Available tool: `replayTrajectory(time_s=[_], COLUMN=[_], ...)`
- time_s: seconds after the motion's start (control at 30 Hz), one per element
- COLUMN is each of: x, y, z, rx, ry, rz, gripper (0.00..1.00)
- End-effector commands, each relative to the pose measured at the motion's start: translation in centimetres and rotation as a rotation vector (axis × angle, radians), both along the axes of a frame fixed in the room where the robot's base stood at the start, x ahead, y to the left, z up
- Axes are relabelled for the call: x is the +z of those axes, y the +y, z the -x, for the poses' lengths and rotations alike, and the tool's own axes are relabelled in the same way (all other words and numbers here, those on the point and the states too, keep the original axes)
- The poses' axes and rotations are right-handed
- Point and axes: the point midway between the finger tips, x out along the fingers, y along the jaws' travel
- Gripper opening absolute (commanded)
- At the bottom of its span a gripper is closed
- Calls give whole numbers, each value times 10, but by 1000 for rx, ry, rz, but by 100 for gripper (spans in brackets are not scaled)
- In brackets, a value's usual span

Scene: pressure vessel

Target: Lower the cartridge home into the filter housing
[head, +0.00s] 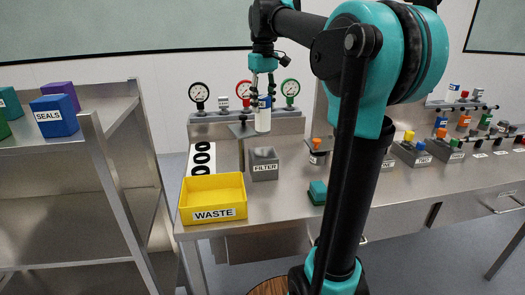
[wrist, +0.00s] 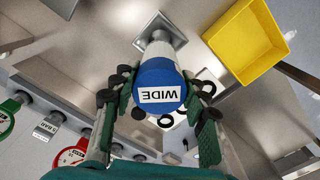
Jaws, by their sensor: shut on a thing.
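The cartridge is a white cylinder (head: 263,121) with a blue cap labelled WIDE (wrist: 160,82). My gripper (head: 264,101) is shut on its upper part, with a finger on each side in the wrist view (wrist: 160,100). The cartridge hangs about upright. The filter housing is a grey block labelled FILTER (head: 264,172) on the bench. In the head view the cartridge's lower end shows above the housing with a gap between. In the wrist view the housing's square top (wrist: 163,22) shows beyond the cartridge, which partly hides it.
A yellow WASTE tray (head: 212,214) stands left of the housing, near the front edge. Gauges (head: 199,92) stand on a rail behind. A small orange-topped container (head: 317,150) and a teal block (head: 318,190) are to the right. A shelf (head: 40,150) is at the left.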

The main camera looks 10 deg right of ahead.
Motion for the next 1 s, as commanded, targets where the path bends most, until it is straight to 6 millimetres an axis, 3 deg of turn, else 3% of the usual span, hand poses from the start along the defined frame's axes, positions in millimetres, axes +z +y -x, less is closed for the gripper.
replayTrajectory(time_s=[0.1, 0.4, 1.0], x=[-31, -98, -156], y=[0, 0, 0], z=[0, 0, 0], rx=[0, 0, 0], ry=[0, 0, 0], rz=[0, 0, 0], gripper=[11, 11, 11])
